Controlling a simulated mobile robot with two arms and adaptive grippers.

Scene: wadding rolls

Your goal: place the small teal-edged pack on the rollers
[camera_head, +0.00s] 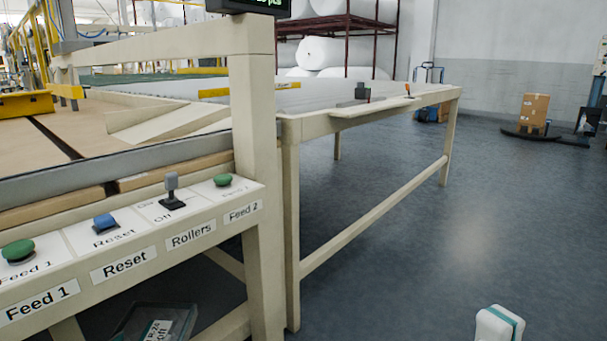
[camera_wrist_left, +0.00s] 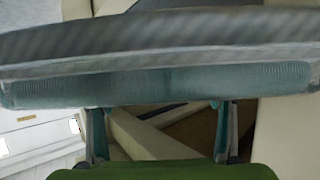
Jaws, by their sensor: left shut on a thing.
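In the left wrist view a pack with a pale grey, streaked face and a teal edge (camera_wrist_left: 170,85) spans the picture from side to side. My left gripper (camera_wrist_left: 160,108) is shut on it, with a finger on each side below the teal edge. The grey rollers (camera_head: 265,98) form a long, flat bed at the middle back of the head view. A white and teal part of my right gripper (camera_head: 500,325) shows at the bottom right, over the floor; its fingers cannot be made out.
A panel (camera_head: 130,245) with green, blue and grey controls is at the left front. A cream post (camera_head: 258,180) stands beside the roller table. The floor (camera_head: 430,230) at right is clear; boxes (camera_head: 534,110) stand farther back.

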